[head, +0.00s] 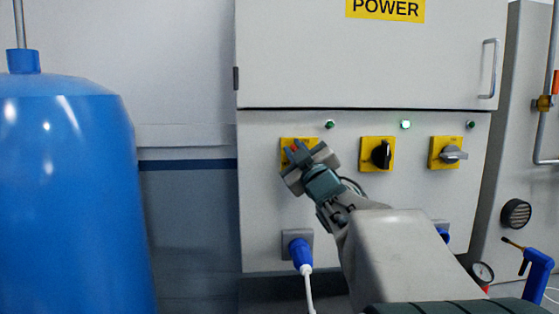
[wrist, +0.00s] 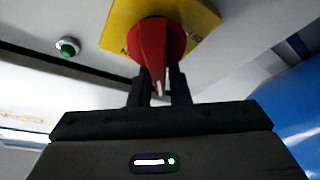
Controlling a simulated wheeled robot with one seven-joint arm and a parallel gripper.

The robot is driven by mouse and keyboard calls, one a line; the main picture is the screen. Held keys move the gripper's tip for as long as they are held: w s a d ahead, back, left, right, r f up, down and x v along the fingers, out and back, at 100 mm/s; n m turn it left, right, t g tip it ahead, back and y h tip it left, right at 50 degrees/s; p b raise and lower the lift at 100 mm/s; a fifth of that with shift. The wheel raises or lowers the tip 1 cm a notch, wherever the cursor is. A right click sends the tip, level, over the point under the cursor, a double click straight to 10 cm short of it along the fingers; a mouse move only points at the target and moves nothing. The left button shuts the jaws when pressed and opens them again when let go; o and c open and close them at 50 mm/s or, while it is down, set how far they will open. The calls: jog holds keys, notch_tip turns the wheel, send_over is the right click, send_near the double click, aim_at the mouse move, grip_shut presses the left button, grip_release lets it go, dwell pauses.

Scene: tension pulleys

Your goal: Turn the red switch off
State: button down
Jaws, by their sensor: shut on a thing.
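The red switch (wrist: 155,42) is a rotary knob on a yellow plate (wrist: 203,20), seen close up in the wrist view. In the head view the yellow plate (head: 286,158) is at the left of a row of three on the grey cabinet, and my gripper covers most of the knob. My gripper (head: 297,152) reaches the knob from the front right. In the wrist view its two dark fingers (wrist: 160,82) are shut on the knob's lower part, one on each side. The fingertips are partly hidden against the knob.
A black switch (head: 381,154) and a grey switch (head: 452,154) sit to the right on yellow plates. Above them are green lamps, the middle one (head: 406,125) lit. A blue plug (head: 299,252) with a white cable is below. A large blue tank (head: 70,190) stands left.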

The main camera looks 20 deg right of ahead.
jog(key=n+y, duration=0.1)
jog(key=n, duration=0.1)
jog(key=f+n+g, duration=0.1)
jog(key=n, duration=0.2)
jog(key=shift+w+a+f+n+y, duration=0.2)
jog(key=shift+n+y, duration=0.1)
jog(key=shift+y, duration=0.1)
jog(key=n+g+p, duration=0.1)
jog(key=n, duration=0.2)
jog(key=f+n+g+p, duration=0.1)
jog(key=n+p, duration=0.1)
jog(key=n, duration=0.1)
jog(key=shift+a+f+g+y, duration=0.1)
jog(key=shift+a+g+y, duration=0.05)
jog(key=shift+g+y, duration=0.2)
jog(key=c, duration=1.4)
grip_release()
jog(key=shift+o, duration=0.2)
jog(key=shift+s, duration=0.5)
jog(key=s+d, duration=0.1)
jog(key=s, duration=1.1)
jog(key=shift+s+d, duration=0.3)
jog(key=shift+s, duration=0.1)
